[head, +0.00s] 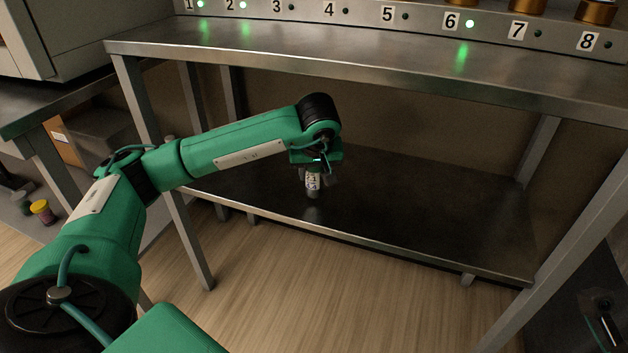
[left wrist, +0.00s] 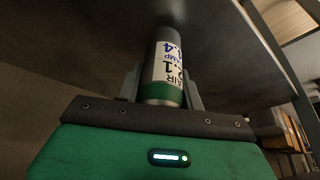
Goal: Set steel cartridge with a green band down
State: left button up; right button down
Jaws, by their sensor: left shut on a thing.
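The steel cartridge with a green band (head: 313,182) is at the lower shelf, near its front left part. It has a white label with dark print and stands about upright. My left gripper (head: 321,172) is shut on it from above. In the left wrist view the cartridge (left wrist: 168,50) sits between the two fingers (left wrist: 161,88), with its green band closest to the palm. Its far end is close to the dark shelf surface; I cannot tell whether it touches. My right gripper is not in view.
The lower steel shelf (head: 420,205) is otherwise bare. The upper bench top (head: 330,62) overhangs it, with a numbered port panel (head: 360,12) at its back; lights 1, 2 and 6 glow green. A bench leg (head: 190,235) stands close to my left arm.

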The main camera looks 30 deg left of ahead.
pick_arm(q)
jog(key=shift+f, duration=0.65)
jog(key=shift+f, duration=0.15)
jog(key=o, duration=1.1)
jog(key=shift+o, duration=0.2)
